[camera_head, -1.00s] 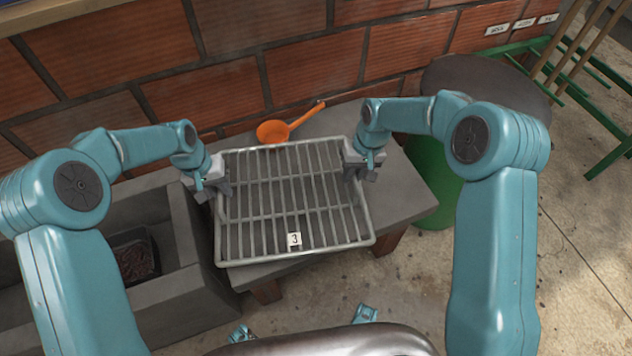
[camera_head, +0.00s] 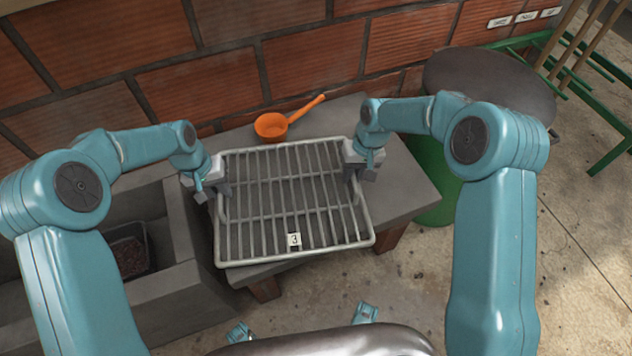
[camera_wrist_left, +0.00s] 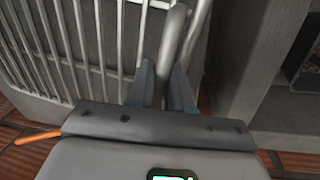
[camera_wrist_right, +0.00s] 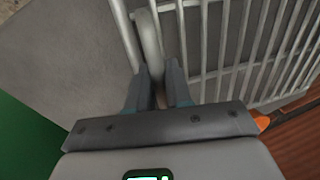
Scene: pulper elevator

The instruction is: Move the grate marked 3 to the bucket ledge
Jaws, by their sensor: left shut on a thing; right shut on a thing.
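The grate marked 3 (camera_head: 290,222) is a light grey metal rack with a white "3" tag near its front edge. It is held over the grey bench (camera_head: 408,200); I cannot tell whether it touches the top. My left gripper (camera_head: 217,187) is shut on the handle at its left side; the handle bar shows between the fingers in the left wrist view (camera_wrist_left: 166,90). My right gripper (camera_head: 357,170) is shut on the handle at its right side, also seen in the right wrist view (camera_wrist_right: 157,88). I cannot identify the bucket ledge for certain.
An orange ladle (camera_head: 272,125) lies on the bench behind the grate. A grey trough (camera_head: 182,225) with a dark container (camera_head: 130,255) stands at the left. A green bucket (camera_head: 430,170) under a dark round lid (camera_head: 490,85) stands at the right. A brick wall (camera_head: 290,75) is behind.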

